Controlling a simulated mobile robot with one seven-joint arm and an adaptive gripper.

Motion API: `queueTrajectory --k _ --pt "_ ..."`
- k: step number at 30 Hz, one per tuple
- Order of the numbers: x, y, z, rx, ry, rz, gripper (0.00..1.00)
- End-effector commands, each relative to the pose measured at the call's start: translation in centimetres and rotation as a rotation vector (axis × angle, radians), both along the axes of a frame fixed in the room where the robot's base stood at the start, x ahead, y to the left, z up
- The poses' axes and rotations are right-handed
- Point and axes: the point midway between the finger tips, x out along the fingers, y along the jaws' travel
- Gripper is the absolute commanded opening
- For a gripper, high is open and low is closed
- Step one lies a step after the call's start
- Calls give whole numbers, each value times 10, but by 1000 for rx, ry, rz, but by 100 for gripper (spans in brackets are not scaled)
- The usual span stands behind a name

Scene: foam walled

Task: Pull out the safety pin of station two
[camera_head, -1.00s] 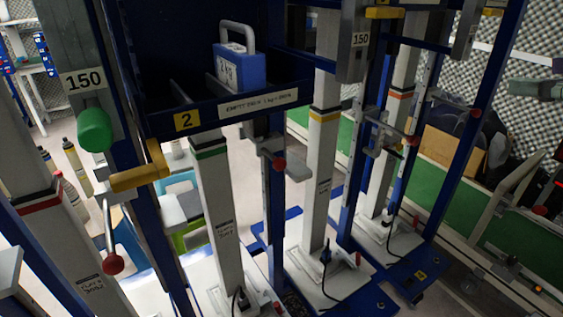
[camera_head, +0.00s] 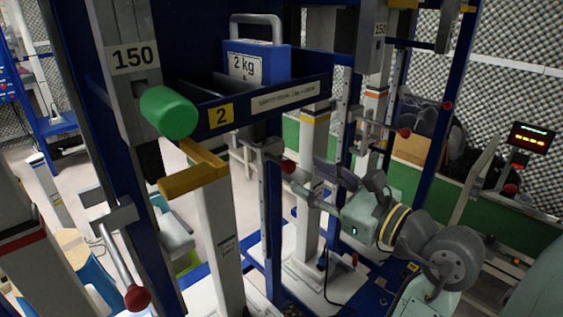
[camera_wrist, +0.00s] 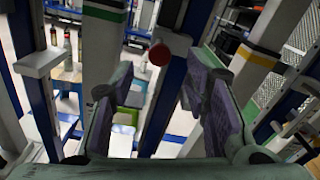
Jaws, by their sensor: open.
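Station two carries a yellow "2" plate (camera_head: 220,115) on its dark blue tray. A red ball knob (camera_head: 289,167) sticks out from a grey bracket on the blue post below the tray; it looks like the safety pin, but its shaft is mostly hidden. My gripper (camera_head: 315,187) is to the right of this knob, jaws spread towards it. In the wrist view a red knob (camera_wrist: 160,54) shows ahead, between the directions of the two purple-padded fingers (camera_wrist: 150,95) and a little beyond their tips. Nothing is between the pads.
A blue 2 kg weight (camera_head: 257,67) stands in the tray. A green knob (camera_head: 168,112) and a yellow bar (camera_head: 195,180) project at the left. Another red-ended lever (camera_head: 137,298) hangs lower left. White columns and blue posts stand close around my gripper.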

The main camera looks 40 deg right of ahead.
Motion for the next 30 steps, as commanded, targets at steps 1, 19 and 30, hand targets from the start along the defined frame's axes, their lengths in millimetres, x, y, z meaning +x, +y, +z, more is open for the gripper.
queueTrajectory --k 1,19,30 --pt "11 2 3 3 0 5 42" --pt "70 5 0 0 0 -1 42" --pt "69 5 0 0 0 0 27"
